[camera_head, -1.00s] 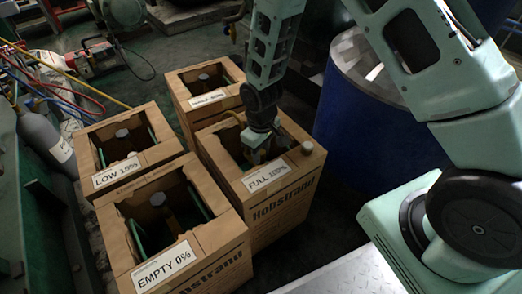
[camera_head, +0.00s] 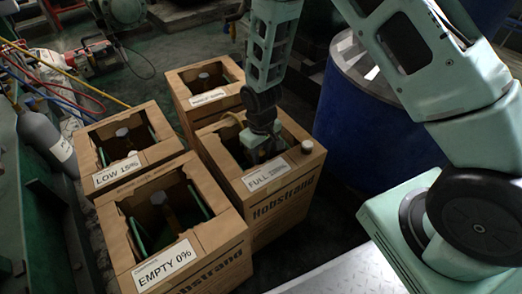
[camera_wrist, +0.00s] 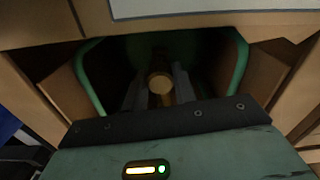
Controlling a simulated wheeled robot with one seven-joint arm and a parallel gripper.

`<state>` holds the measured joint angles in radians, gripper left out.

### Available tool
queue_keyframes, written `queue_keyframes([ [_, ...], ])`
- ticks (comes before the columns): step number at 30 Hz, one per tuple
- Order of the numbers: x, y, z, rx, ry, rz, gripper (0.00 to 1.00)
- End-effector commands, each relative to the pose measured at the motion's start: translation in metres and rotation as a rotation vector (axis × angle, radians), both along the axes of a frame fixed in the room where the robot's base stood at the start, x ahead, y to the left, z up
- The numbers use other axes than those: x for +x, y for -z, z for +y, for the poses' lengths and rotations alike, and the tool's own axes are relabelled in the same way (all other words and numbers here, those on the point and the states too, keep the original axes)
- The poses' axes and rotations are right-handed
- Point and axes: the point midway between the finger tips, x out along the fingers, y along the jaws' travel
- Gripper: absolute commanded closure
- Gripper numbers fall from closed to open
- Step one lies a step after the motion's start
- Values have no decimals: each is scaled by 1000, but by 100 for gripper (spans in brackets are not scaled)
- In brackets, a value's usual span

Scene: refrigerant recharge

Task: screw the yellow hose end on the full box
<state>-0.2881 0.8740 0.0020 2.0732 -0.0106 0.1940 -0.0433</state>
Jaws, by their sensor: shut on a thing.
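The full box (camera_head: 285,208) is a cardboard box labelled FULL, at the front right of the group of boxes. My gripper (camera_head: 262,156) points down into its open top. In the wrist view its two grey fingers (camera_wrist: 159,92) are shut around a round brass-coloured end (camera_wrist: 160,84), inside the green-edged opening. Whether the hose end is seated on the valve is hidden by my gripper and the dark inside of the box.
Boxes labelled EMPTY 0% (camera_head: 222,246) and LOW 15% (camera_head: 108,158) stand to the left, and another box (camera_head: 192,112) stands behind. A loose cap (camera_head: 307,146) sits on the full box's right rim. A blue barrel (camera_head: 365,145) stands close on the right.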

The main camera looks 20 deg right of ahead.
Motion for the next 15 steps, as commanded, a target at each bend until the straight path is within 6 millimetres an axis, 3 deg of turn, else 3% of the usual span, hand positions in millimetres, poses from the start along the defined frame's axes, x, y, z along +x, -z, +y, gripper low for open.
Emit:
queue_keyframes([
  [6,0,-1,1,1,142,0,94],
  [15,0,0,1,1,158,0,94],
])
